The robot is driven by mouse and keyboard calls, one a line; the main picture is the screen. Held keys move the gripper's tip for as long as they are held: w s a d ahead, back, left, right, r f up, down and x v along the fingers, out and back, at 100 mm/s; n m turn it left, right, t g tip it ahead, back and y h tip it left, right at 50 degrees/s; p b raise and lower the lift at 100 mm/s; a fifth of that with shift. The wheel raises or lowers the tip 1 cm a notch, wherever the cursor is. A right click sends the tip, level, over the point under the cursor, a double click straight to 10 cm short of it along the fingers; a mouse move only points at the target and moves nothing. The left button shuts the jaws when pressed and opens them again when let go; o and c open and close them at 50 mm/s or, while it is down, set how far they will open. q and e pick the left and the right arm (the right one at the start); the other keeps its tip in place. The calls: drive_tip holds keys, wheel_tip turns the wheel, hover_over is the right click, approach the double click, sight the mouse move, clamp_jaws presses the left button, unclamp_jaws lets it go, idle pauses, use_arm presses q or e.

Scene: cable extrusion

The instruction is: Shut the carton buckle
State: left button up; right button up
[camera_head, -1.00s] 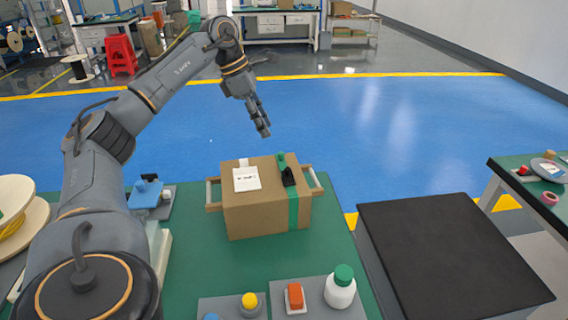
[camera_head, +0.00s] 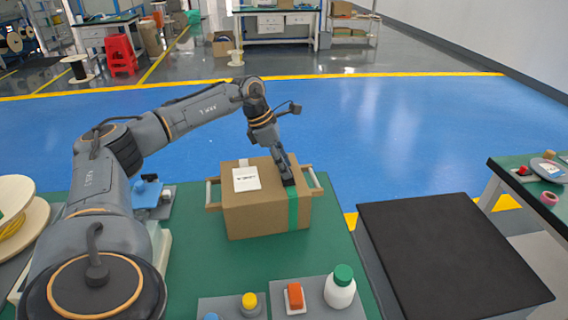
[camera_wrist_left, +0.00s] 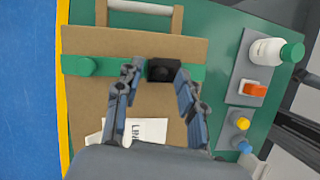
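The brown carton (camera_head: 250,210) stands on the green table, with a green strap (camera_head: 293,212) down its right part. In the left wrist view the strap (camera_wrist_left: 195,73) runs across the carton top (camera_wrist_left: 190,48). My right gripper is not in view.
A white label (camera_head: 246,179) lies on the carton. A blue device (camera_head: 147,194) is at the left, and a black-topped stand (camera_head: 450,255) at the right.

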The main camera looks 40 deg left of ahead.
use_arm(q)
clamp_jaws()
drive_tip(key=shift+w+a+g+h+p, duration=0.2)
drive_tip(key=shift+g+h+p, duration=0.2)
drive_tip(key=shift+p, duration=0.35)
drive_tip(key=shift+a+f+g+h+p, duration=0.1)
drive_tip(key=shift+f+g+h+p, duration=0.2)
drive_tip(key=shift+h, duration=0.3)
unclamp_jaws()
drive_tip(key=shift+f, duration=0.1)
